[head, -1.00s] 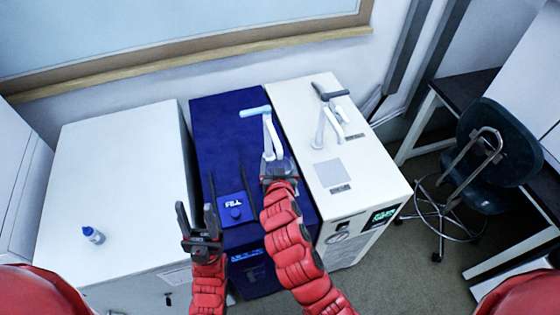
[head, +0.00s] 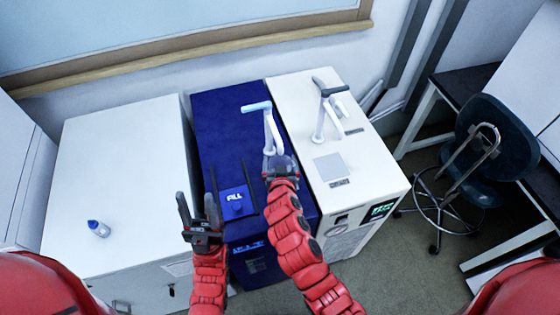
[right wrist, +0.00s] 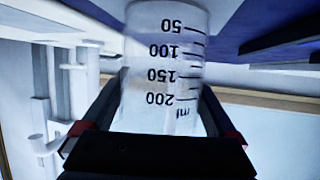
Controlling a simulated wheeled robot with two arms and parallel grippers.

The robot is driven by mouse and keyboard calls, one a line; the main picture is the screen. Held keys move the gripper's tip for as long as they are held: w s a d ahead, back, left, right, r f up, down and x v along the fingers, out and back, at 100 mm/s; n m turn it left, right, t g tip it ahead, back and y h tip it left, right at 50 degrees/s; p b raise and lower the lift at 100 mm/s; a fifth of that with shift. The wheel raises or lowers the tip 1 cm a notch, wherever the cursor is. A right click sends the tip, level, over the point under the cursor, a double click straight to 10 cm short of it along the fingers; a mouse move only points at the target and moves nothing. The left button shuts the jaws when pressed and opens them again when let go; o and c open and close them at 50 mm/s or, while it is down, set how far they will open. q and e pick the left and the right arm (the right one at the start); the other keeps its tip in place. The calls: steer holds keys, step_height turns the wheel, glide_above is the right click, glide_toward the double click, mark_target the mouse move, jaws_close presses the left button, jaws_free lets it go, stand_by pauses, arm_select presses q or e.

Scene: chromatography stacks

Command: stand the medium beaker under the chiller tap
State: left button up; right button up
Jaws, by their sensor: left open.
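A clear beaker (right wrist: 163,75) with dark marks up to 200 ml sits between the fingers of my right gripper (right wrist: 160,120). In the head view my right gripper (head: 281,170) holds it above the blue unit (head: 225,130), near that unit's white tap (head: 270,130) with a pale blue handle. A second white tap (head: 320,120) with a grey handle stands on the white unit (head: 370,165) to the right, behind a grey square pad (head: 333,167). I cannot read which unit is the chiller. My left gripper (head: 199,212) is open and empty, left of the blue FILL pad (head: 236,203).
A dark chair (head: 495,150) and desk are at the right. The wall and window ledge (head: 190,52) close off the back.

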steer(key=shift+r, duration=0.1)
steer(key=shift+r+p, duration=0.2)
steer(key=shift+p, duration=0.1)
steer(key=shift+s+f, duration=0.1)
steer(key=shift+s, duration=0.15)
steer(key=shift+b+v, duration=2.2)
steer(key=shift+v, duration=3.6)
